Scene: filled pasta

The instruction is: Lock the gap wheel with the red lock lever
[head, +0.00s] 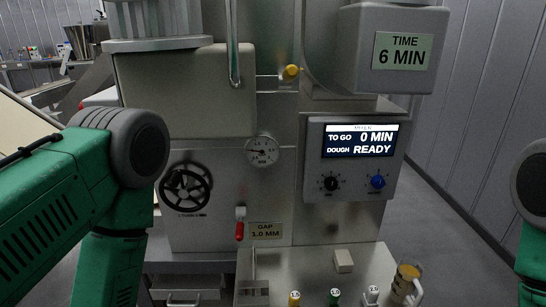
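The gap wheel (186,189) is a black handwheel on the lower left of the pale machine front, partly close behind my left arm's edge in the picture. The red lock lever (239,230) sits to the right of the wheel, with its red handle pointing down from a light pivot. A label reading "GAP 3.0 MM" or similar (265,231) is just right of the lever. My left arm comes in from the left, and its lower part runs out of the bottom edge. Only a part of my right arm shows at the right edge. Neither gripper is in view.
A round dial gauge (263,150) is above the lever. A control panel (352,158) reads "TO GO 0 MIN, DOUGH READY". A metal shelf (310,265) juts out below, with several small coloured items and a tan-topped cup (407,283) along its front.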

